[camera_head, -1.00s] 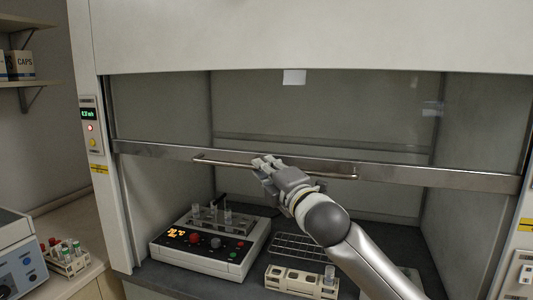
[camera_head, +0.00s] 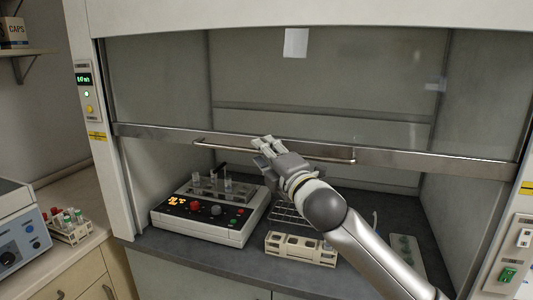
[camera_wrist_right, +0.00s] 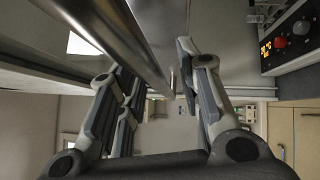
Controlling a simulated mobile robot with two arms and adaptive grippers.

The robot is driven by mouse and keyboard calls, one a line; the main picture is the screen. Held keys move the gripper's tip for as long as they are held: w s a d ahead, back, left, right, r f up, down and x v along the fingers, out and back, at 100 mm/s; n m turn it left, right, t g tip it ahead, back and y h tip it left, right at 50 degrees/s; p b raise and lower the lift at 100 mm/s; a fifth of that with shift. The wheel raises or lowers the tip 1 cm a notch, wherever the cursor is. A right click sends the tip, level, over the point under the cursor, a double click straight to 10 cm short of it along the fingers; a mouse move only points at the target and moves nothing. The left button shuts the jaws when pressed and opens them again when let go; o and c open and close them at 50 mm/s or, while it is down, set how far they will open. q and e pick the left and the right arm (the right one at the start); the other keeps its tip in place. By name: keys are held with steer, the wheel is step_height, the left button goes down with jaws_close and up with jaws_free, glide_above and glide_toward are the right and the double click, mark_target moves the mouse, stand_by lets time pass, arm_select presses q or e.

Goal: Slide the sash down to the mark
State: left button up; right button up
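The sash is a glass pane with a metal bottom rail (camera_head: 430,161) across the fume hood. A long bar handle (camera_head: 215,145) runs along the rail. Yellow labels sit on the left post (camera_head: 97,137) and right post (camera_head: 526,188); the rail's left end is about level with the left label, slightly above it. My right gripper (camera_head: 266,145) is at the middle of the handle. In the right wrist view its fingers (camera_wrist_right: 155,70) are spread, with the bar (camera_wrist_right: 130,45) running between them and gaps visible. My left gripper is out of view.
Inside the hood stand a control unit with tubes (camera_head: 210,213), a wire rack (camera_head: 288,214) and a beige tube rack (camera_head: 300,250). A small monitor (camera_head: 86,92) on the left post shows a green light. A side bench (camera_head: 75,250) holds another tube rack.

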steer(key=v, duration=1.2)
stand_by(0.3)
